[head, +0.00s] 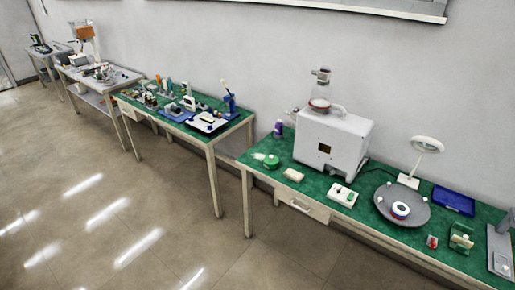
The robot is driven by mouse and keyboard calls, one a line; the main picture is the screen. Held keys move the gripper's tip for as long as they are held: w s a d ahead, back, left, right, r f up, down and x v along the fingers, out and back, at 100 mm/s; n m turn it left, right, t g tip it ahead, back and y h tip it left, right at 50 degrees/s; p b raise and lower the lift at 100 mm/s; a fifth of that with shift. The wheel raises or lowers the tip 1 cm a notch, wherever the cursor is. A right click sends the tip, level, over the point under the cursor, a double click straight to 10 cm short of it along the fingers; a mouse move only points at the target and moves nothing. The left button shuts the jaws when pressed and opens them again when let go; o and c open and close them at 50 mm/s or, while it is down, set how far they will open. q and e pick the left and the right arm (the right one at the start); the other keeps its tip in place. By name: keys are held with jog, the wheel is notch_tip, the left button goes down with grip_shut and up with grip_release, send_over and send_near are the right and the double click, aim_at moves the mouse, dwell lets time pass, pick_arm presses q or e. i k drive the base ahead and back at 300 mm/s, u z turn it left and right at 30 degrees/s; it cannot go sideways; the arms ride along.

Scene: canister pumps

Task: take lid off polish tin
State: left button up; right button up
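No polish tin can be told for certain at this distance. A small round green container (271,161) stands at the left end of the nearest green-topped bench (318,183); it may be the tin, but I cannot tell whether it has a separate lid. A white ring-shaped item with a dark centre (401,210) lies on a round grey tray (417,213) on the same bench. Neither of my grippers shows in this view.
The nearest bench also holds a large white machine (333,143), a purple bottle (278,129), a magnifier lamp (427,145) and a blue tray (454,201). More cluttered benches stand along the wall at left. The tiled floor (120,215) in front is clear.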

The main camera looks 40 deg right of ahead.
aim_at(271, 160)
jog(key=z, duration=0.3)
jog(key=i, duration=1.45)
jog(key=z, duration=1.5)
jog(key=i, duration=0.9)
jog(key=z, duration=1.15)
jog(key=i, duration=0.2)
jog(key=z, duration=0.05)
